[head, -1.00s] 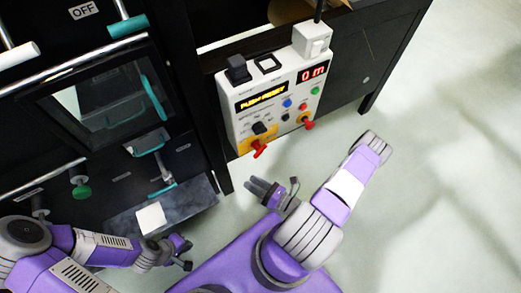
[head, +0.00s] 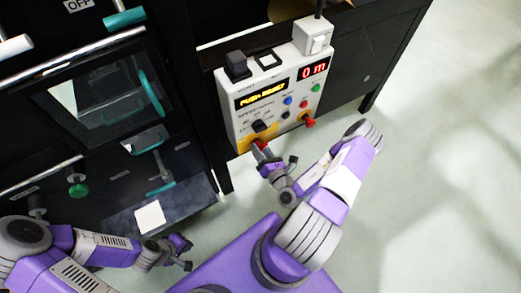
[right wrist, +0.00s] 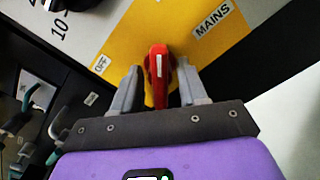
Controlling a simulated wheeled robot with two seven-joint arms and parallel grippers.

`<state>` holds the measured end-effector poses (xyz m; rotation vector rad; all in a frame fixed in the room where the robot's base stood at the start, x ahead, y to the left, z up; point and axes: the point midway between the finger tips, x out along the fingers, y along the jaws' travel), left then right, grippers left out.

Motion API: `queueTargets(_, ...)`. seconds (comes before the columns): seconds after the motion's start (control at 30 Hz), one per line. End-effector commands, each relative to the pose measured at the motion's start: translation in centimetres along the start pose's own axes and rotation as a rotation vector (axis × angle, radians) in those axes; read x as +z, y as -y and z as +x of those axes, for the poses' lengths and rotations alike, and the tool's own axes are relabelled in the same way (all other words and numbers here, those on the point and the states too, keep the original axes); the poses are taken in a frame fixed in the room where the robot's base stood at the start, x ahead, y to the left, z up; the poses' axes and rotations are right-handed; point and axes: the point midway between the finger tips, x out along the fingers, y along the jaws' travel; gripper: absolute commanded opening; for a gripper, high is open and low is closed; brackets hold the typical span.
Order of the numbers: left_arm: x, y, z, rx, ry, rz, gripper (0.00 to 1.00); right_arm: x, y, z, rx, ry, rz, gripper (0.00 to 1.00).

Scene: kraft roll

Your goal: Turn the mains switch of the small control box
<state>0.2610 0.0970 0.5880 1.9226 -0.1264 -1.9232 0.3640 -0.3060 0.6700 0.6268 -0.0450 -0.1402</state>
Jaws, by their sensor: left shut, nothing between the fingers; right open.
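The small control box (head: 270,95) is white, with a lit yellow text display, a red "0 m" readout, several coloured buttons and knobs. The red mains switch (right wrist: 158,76) sits on a yellow panel between the labels "OFF" and "MAINS" in the right wrist view. In the head view my gripper mostly hides that switch at the box's lower left. My right gripper (right wrist: 158,90) is open, with one finger on each side of the red handle; whether they touch it I cannot tell. My left gripper (head: 184,252) is shut and empty, low in the head view, away from the box.
A second red knob (head: 309,122) sits at the box's lower right. A black machine with a window, teal handles and a green knob (head: 78,190) stands at the left. A white square (head: 150,217) lies on a dark ledge. Open floor lies to the right.

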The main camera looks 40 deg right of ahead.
Motion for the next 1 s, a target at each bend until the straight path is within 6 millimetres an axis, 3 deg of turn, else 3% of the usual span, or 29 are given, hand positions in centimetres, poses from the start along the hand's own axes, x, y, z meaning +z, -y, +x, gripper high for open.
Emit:
queueTargets(0.23,0.0,0.0,0.0,0.000,0.000,0.000,0.00,0.0,0.0,0.1,0.001,0.000,0.000,0.43)
queueTargets(0.53,0.0,0.0,0.0,0.000,0.000,0.000,0.00,0.0,0.0,0.1,0.001,0.000,0.000,0.00)
queueTargets(1.0,0.1,-1.1,-2.9,0.000,0.000,0.000,0.00,0.2,-0.1,0.1,-0.001,0.001,0.163,0.00)
